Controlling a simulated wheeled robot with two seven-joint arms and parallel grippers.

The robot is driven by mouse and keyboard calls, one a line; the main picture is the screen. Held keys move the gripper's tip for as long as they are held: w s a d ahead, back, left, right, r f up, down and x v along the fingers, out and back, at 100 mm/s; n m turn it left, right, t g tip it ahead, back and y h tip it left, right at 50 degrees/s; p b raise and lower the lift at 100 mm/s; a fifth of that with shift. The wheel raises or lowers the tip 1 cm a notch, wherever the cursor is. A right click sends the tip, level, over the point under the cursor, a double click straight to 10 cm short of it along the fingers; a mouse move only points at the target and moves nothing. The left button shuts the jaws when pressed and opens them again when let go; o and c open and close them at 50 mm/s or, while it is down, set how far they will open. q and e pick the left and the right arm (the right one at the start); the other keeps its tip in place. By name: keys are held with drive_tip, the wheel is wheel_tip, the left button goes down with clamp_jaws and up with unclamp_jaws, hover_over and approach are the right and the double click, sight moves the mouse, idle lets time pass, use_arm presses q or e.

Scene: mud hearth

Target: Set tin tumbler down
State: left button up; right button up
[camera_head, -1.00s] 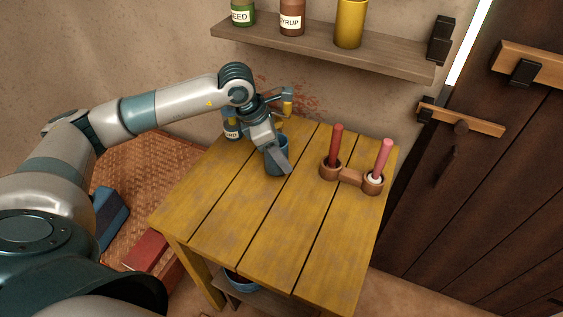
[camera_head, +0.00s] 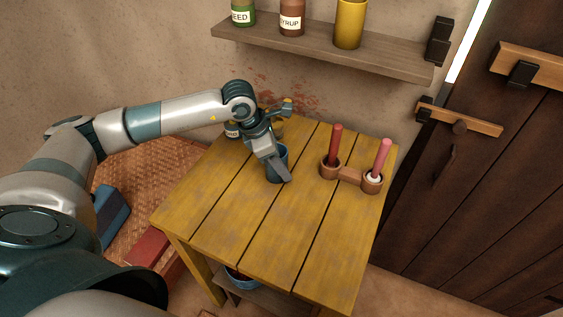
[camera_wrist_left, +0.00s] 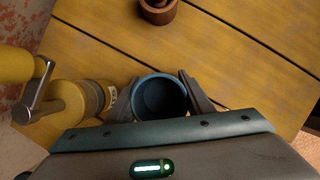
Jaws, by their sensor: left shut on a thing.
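The tin tumbler (camera_head: 281,153) is blue and upright at the back of the yellow plank table (camera_head: 240,215). My left gripper (camera_head: 280,173) is shut on it, with a finger down its near side in the head view. In the left wrist view I look into the tumbler (camera_wrist_left: 158,100), which appears empty, between the two fingers of my left gripper (camera_wrist_left: 160,92). Its base looks at or very close to the tabletop; I cannot tell whether it touches. My right gripper is not in view.
A labelled jar (camera_head: 232,130) and a yellow item stand behind left, close to my gripper. The table's front is clear. A shelf (camera_head: 330,52) hangs above.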

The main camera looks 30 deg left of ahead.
use_arm(q)
drive_tip(key=o, duration=1.1)
drive_tip(key=shift+r, duration=0.15)
drive_tip(key=shift+v, duration=0.9)
drive_tip(key=b+v, duration=0.2)
drive_tip(key=v, duration=0.7)
drive_tip(key=shift+s+r, duration=0.1)
drive_tip(key=shift+r, duration=0.05)
drive_tip(key=shift+s+a+r, duration=0.1)
drive_tip(key=shift+a+r, duration=0.05)
drive_tip(key=shift+r, duration=0.2)
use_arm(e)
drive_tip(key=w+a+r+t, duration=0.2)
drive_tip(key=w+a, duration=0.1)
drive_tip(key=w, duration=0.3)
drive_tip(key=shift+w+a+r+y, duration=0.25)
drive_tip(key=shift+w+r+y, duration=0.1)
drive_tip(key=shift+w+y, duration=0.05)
use_arm(q)
drive_tip(key=shift+o, duration=0.4)
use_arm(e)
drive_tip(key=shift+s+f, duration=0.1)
